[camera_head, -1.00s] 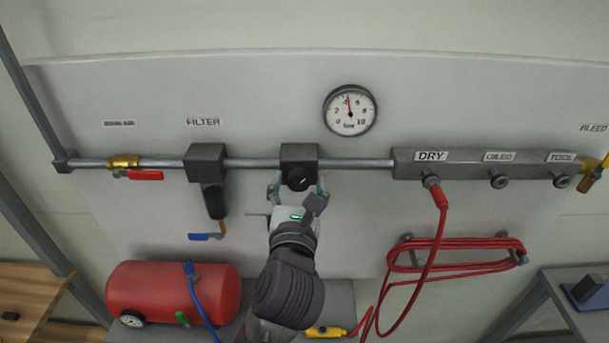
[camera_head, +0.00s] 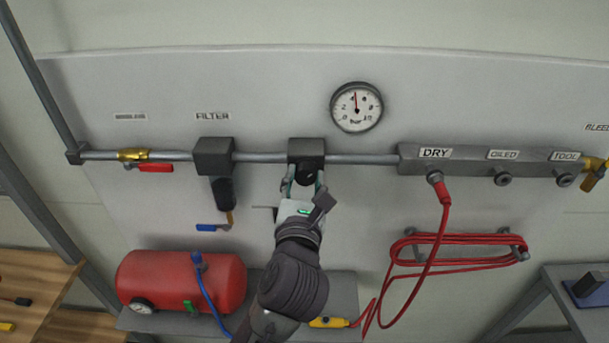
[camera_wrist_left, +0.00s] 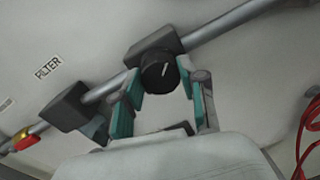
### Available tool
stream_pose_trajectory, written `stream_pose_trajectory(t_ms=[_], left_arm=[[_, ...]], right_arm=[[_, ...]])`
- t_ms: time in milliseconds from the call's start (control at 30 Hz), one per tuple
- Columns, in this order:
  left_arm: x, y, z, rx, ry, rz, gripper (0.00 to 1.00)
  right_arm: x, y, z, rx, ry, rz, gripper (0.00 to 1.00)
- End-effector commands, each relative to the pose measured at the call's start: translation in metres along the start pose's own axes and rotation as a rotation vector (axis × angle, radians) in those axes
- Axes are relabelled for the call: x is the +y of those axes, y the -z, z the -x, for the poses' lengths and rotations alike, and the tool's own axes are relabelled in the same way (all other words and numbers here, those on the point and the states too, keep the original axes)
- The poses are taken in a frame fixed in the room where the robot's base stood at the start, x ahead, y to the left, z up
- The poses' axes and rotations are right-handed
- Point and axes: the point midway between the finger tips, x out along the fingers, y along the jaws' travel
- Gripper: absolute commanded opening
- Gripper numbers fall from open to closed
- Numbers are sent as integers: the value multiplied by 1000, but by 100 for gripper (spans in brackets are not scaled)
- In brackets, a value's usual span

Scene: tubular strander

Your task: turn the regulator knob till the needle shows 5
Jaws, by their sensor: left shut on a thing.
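The regulator (camera_head: 306,148) is a dark block on the grey pipe, with a round black knob (camera_head: 305,174) on it. The knob (camera_wrist_left: 159,73) shows in the left wrist view with a white mark line on its face. My left gripper (camera_head: 305,183) comes up from below, its teal-padded fingers (camera_wrist_left: 165,88) shut on the knob from both sides. The round white bar gauge (camera_head: 357,107) is above and right of the regulator. My right gripper is out of view.
Left of the regulator are a filter (camera_head: 213,157) and a red-handled valve (camera_head: 154,168). Right is an outlet block (camera_head: 470,160) with a red hose (camera_head: 440,225) in DRY. A red tank (camera_head: 180,280) stands below left. The panel around the gauge is clear.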

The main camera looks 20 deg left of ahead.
Motion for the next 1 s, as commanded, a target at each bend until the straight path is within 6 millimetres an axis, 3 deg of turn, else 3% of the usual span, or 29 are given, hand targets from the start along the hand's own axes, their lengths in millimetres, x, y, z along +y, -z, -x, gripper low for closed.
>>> stream_pose_trajectory(t_ms=[133, 167, 300, 667, 1000], left_arm=[[0, 0, 0, -3, -2, 2, 7], [0, 0, 0, -3, -2, 2, 46], [0, 0, 0, -3, -2, 2, 67], [0, 0, 5, -2, -1, 2, 67], [0, 1, 58, 0, 0, 3, 67]], right_arm=[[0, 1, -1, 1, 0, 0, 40], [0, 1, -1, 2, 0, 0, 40], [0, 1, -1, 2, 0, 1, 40], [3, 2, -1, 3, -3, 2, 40], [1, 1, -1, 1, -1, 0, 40]])
